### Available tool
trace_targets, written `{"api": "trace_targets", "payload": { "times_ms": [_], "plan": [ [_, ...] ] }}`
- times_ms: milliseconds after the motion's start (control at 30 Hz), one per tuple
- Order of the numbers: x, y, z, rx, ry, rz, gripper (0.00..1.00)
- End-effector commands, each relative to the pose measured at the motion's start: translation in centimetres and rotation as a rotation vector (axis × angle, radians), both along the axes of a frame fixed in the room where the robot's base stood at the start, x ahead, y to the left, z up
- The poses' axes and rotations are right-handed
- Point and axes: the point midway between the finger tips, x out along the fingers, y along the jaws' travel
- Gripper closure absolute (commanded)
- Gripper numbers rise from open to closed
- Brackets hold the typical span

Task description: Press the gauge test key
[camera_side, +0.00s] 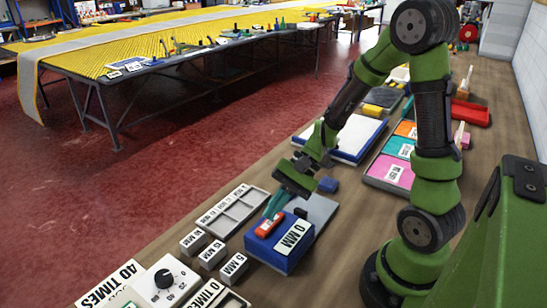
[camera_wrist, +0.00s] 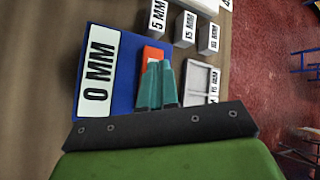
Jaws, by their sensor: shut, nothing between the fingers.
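The gauge is a blue box (camera_side: 264,255) near the bottom centre of the side view, with a white "0 MM" label (camera_side: 292,238). Its orange-red key (camera_side: 265,228) is on the top face. In the wrist view the gauge (camera_wrist: 124,98), its label (camera_wrist: 97,80) and part of the key (camera_wrist: 152,53) show left of centre. My gripper (camera_side: 272,211) points down with teal fingers closed together and empty. Its fingertips (camera_wrist: 157,66) are right at the key and cover part of it. I cannot tell whether they touch it.
Grey labelled blocks, one marked "5 MM" (camera_side: 234,268), stand left of the gauge. A slotted grey tray (camera_side: 236,211) lies behind them. A white panel with a black knob (camera_side: 163,279) is at lower left. A grey plate (camera_side: 318,212) and small blue block (camera_side: 328,185) lie behind the gauge.

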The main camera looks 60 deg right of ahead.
Motion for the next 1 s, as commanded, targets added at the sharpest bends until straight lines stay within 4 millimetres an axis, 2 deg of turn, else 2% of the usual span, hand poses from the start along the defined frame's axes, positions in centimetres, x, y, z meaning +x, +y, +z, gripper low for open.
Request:
{"api": "trace_targets", "payload": {
  "times_ms": [1000],
  "plan": [
    [-0.03,0.01,-1.10,0.000,0.001,0.001,1.00]
  ]
}}
